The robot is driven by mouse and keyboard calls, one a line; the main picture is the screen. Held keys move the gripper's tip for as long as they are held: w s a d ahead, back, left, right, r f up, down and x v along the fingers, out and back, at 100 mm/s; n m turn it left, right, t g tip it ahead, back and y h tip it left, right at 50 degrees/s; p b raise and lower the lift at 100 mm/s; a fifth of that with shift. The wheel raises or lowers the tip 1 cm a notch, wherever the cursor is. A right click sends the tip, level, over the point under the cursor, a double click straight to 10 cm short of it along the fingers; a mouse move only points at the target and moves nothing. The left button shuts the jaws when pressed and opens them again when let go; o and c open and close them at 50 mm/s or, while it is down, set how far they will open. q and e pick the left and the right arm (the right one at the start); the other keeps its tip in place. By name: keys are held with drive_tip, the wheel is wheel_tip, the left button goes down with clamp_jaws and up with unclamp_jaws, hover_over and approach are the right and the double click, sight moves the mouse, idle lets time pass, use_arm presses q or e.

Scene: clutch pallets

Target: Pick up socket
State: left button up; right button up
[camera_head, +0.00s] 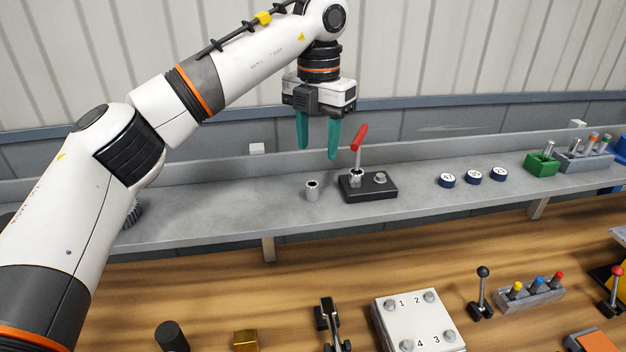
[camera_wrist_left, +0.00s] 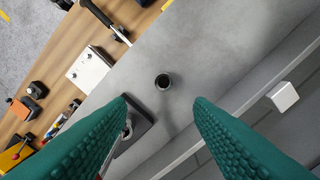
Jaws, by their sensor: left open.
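The socket (camera_head: 312,190) is a small grey metal cylinder standing upright on the grey shelf (camera_head: 230,205), just left of a black block (camera_head: 370,188) with a red-handled lever. In the left wrist view the socket (camera_wrist_left: 162,81) shows from above with a dark round opening, ahead of the fingertips and between their lines. My left gripper (camera_head: 317,155) has two green fingers pointing down. It is open and empty, above the shelf, with its fingertips higher than the socket and not touching it. My right gripper is not in view.
The red lever (camera_head: 359,138) stands close to the right finger. Several round blue-rimmed pieces (camera_head: 473,176) and a green block (camera_head: 541,164) sit farther right on the shelf. A white cube (camera_head: 257,148) is at the back. The wooden table (camera_head: 220,300) in front holds a numbered plate (camera_head: 417,320).

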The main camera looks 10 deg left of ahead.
sight(312, 183)
use_arm(q)
drive_tip(key=f, duration=0.2)
drive_tip(key=f+p, duration=0.1)
drive_tip(key=shift+s+a+f, duration=0.1)
drive_tip(key=shift+s+f, duration=0.15)
drive_tip(key=shift+f, duration=0.05)
drive_tip(key=shift+w+f+p, duration=0.1)
drive_tip(key=shift+f+p, duration=0.25)
drive_tip(key=shift+f, duration=0.2)
drive_tip(key=f, duration=0.1)
drive_tip(key=f+p, duration=0.2)
drive_tip(key=shift+s+a+f, duration=0.25)
drive_tip(key=shift+a, duration=0.15)
drive_tip(key=shift+f, duration=0.55)
drive_tip(key=shift+w+d, duration=0.1)
clamp_jaws()
